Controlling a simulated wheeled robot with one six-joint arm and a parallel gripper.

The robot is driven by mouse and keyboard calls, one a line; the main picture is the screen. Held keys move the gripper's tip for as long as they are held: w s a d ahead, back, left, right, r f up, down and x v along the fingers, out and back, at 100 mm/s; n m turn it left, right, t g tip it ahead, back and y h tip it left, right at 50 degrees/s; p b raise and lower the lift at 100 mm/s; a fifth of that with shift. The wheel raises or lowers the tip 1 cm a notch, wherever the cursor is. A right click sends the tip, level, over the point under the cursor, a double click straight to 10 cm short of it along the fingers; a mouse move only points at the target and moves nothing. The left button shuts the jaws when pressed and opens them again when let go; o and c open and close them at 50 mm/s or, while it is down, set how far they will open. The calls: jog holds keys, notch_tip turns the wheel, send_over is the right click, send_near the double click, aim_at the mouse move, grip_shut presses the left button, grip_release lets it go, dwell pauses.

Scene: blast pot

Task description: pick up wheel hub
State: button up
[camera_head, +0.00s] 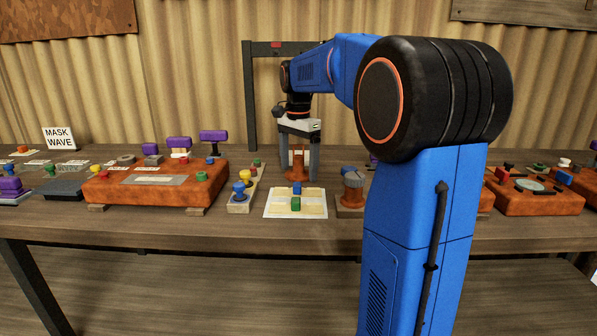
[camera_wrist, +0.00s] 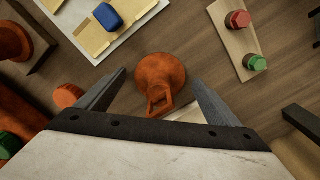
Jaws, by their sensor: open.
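A rusty orange round piece with a squared loop on one side, which looks like the wheel hub, stands on the table in the wrist view (camera_wrist: 160,75). In the head view it shows small (camera_head: 298,165) between the fingers of my gripper (camera_head: 299,176). My gripper is open, with one finger on each side of the piece in the wrist view (camera_wrist: 158,82). Gaps show between the piece and both fingers, so I see no grip on it. The lower part of the piece in the wrist view lies close to the dark gripper body.
A pale board (camera_head: 275,212) with blue and green blocks lies in front. A wooden strip with red and green knobs (camera_wrist: 240,45) lies beside the piece. A rusty cylinder on a block (camera_head: 353,190) stands to the right. A large rusty panel (camera_head: 140,193) lies left.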

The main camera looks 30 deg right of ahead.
jog(key=shift+f, duration=0.2)
jog(key=c, duration=1.7)
jog(key=shift+r, duration=5.05)
jog(key=shift+c, duration=0.2)
